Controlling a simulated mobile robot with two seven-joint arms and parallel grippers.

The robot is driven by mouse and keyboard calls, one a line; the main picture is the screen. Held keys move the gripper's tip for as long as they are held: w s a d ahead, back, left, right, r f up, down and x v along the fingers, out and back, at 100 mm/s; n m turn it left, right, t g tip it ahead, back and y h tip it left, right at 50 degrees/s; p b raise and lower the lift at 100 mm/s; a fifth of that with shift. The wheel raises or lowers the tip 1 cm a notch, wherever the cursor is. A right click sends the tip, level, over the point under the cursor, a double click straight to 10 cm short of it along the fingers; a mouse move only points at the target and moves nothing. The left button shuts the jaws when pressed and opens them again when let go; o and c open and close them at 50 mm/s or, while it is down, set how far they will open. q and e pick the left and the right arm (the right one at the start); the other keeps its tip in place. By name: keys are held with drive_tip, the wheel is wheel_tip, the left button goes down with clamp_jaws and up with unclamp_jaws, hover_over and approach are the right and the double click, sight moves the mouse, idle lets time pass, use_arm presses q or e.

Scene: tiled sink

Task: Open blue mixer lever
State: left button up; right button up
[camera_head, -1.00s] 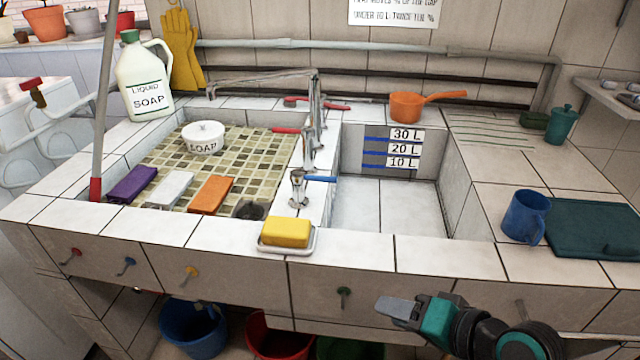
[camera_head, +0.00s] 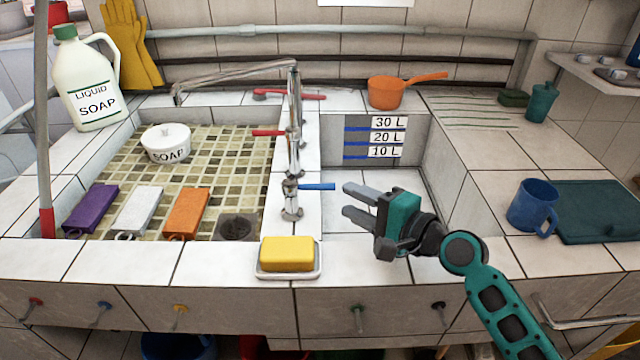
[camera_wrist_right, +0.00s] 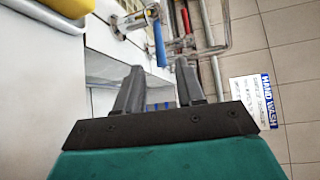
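The blue mixer lever (camera_head: 318,186) sticks out to the right from the metal mixer (camera_head: 292,200) on the divider between the two basins. In the right wrist view the blue lever (camera_wrist_right: 159,42) shows beyond the fingers, a little left of the gap between them. My right gripper (camera_head: 346,202) is open and empty, with its fingertips pointing left, just right of the lever's tip and apart from it. In the right wrist view its two fingers (camera_wrist_right: 160,75) are spread with nothing between them. My left gripper is not in view.
A red lever (camera_head: 268,133) and the tall tap stand behind the blue lever. A yellow sponge (camera_head: 287,254) lies on a dish at the front edge. The right basin (camera_head: 345,228) is empty. A blue mug (camera_head: 531,207) stands at the right.

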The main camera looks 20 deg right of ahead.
sight(325, 189)
drive_tip(key=x, duration=0.8)
drive_tip(key=shift+w+a, duration=0.2)
drive_tip(key=shift+w, duration=0.05)
clamp_jaws()
